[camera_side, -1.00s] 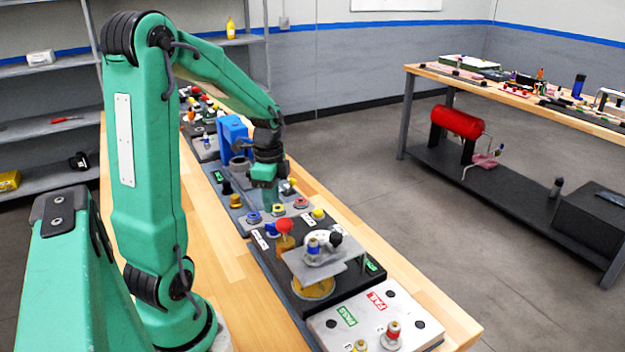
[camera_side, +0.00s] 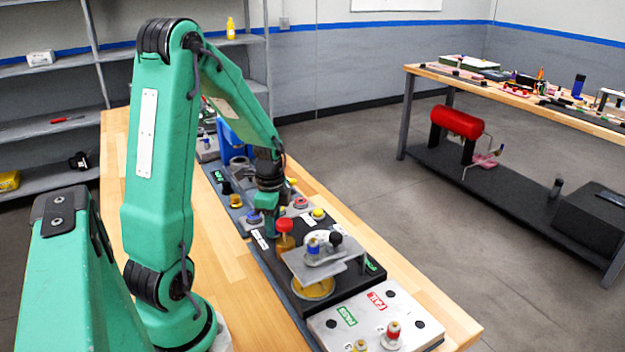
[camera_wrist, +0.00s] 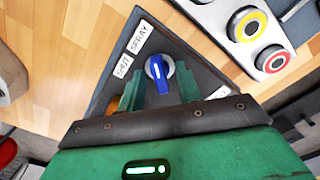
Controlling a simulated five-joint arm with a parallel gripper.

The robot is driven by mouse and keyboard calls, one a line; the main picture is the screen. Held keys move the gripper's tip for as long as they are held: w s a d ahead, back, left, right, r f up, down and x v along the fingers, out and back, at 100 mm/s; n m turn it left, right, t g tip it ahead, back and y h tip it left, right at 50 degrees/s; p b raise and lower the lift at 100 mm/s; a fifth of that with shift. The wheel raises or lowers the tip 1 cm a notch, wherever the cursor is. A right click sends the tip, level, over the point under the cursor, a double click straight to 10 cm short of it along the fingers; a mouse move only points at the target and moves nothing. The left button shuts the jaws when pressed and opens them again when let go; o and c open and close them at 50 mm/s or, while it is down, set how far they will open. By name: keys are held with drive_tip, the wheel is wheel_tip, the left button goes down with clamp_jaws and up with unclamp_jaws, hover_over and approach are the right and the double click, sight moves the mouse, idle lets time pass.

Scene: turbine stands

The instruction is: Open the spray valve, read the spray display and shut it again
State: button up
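The spray valve is a blue knob (camera_wrist: 158,70) with a white pointer line, on a dark plate (camera_wrist: 185,50). Labels reading SHUT (camera_wrist: 122,66) and SPRAY (camera_wrist: 140,38) lie left of and above it in the wrist view. I cannot tell which label the pointer marks. My gripper (camera_wrist: 157,88) is open, with its green fingers on either side of the knob. In the side view my gripper (camera_side: 271,228) is low over the dark unit (camera_side: 345,297) and hides the knob. I cannot make out a spray display or any reading.
A red-topped post (camera_side: 285,226) stands close to my gripper. A grey bracket (camera_side: 322,262) with small knobs is nearer the camera. Bare wooden bench (camera_side: 245,275) is left of the units.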

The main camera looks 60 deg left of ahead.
drive_tip(key=shift+f, duration=0.3)
drive_tip(key=shift+c, duration=0.2)
clamp_jaws()
drive_tip(key=n, duration=1.6)
drive_tip(key=shift+n, duration=0.3)
drive_tip(key=shift+o, duration=1.4)
unclamp_jaws()
